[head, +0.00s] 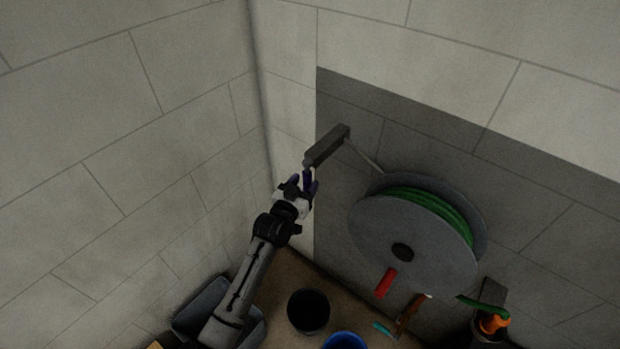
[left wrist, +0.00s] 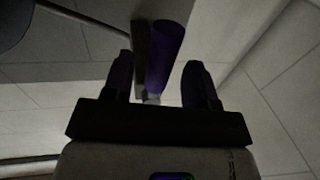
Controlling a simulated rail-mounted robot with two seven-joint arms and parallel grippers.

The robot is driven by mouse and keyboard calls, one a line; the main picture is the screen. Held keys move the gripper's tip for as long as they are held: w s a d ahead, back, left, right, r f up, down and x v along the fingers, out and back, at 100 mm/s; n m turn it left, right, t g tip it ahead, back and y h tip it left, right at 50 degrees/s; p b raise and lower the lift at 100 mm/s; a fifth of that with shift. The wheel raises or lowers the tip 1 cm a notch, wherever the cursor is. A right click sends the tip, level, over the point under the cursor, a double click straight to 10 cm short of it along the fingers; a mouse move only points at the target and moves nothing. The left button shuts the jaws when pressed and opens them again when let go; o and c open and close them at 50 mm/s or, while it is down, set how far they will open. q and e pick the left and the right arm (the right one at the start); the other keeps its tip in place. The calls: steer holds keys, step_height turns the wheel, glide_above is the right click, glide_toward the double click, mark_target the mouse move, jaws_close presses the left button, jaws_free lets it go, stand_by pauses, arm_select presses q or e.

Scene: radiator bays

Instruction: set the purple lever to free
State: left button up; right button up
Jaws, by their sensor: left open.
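The purple lever (head: 307,178) hangs by the end of a dark grey bracket (head: 328,145) on the wall. In the left wrist view the purple lever (left wrist: 166,55) is a smooth rounded bar between my two dark fingers, with a visible gap to the right finger and a narrower one to the left. My left gripper (head: 302,186) is open around the lever and also shows in the left wrist view (left wrist: 159,68). Contact with either finger cannot be made out. No free marking is readable. My right gripper is not in view.
A large grey reel (head: 400,245) with green hose (head: 430,208) and a red handle (head: 386,282) is right of the lever. A black bucket (head: 308,311) and a blue bucket (head: 344,341) stand on the floor below. A block wall rises close on the left.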

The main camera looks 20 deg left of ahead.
mark_target(310, 176)
arm_select(q)
steer(key=shift+w+d+b, duration=0.2)
steer(key=shift+w+b, duration=0.15)
steer(key=shift+w, duration=1.5)
jaws_close()
